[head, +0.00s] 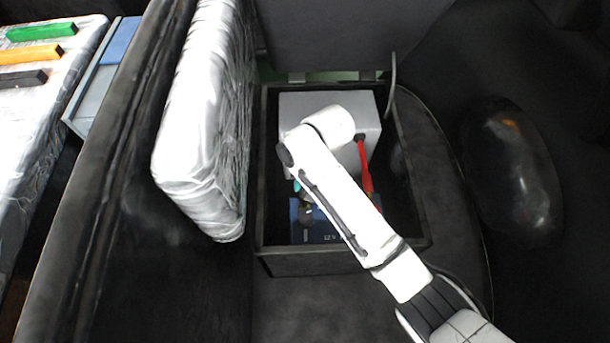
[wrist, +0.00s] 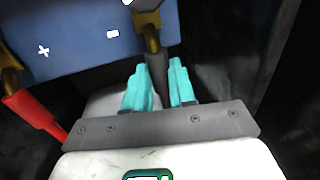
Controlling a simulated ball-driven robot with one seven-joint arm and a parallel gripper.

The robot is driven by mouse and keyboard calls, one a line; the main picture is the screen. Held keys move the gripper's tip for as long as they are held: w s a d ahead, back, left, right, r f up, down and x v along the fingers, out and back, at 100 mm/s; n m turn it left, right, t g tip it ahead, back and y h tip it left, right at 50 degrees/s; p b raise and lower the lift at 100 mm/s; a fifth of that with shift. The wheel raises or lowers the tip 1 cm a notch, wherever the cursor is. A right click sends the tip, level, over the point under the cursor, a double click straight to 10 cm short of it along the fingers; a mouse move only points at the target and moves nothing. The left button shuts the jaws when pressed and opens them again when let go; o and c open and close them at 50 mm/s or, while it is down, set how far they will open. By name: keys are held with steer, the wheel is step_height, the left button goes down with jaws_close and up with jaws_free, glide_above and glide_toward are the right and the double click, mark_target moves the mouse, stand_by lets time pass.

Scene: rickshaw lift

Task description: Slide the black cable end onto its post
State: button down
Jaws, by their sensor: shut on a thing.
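The blue battery (wrist: 85,40) has white plus and minus marks in the wrist view. In the head view it sits low in the dark open box (head: 318,232). My gripper (wrist: 160,82) has teal fingers shut on the black cable end (wrist: 157,68). Its brass lug (wrist: 150,38) reaches over the battery's edge on the minus side. The post under the lug is hidden, and I cannot tell whether the lug is around it. In the head view my arm covers most of my gripper (head: 297,187).
The red cable end (wrist: 35,112) lies at the battery's plus side; the red cable also shows in the head view (head: 364,165). A grey block (head: 360,105) fills the back of the box. The box walls (head: 340,262) stand close around. A plastic-wrapped cushion (head: 205,130) leans at the left.

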steer(key=shift+s+f, duration=0.15)
steer(key=shift+s, duration=0.1)
steer(key=c, duration=0.9)
jaws_free()
steer(key=shift+r, duration=0.25)
steer(key=r+p, duration=0.1)
steer(key=r, duration=0.2)
steer(key=d+r+p, duration=0.1)
steer(key=r, duration=0.3)
steer(key=d+r+p, duration=0.1)
steer(key=r, duration=0.2)
steer(key=shift+r, duration=0.15)
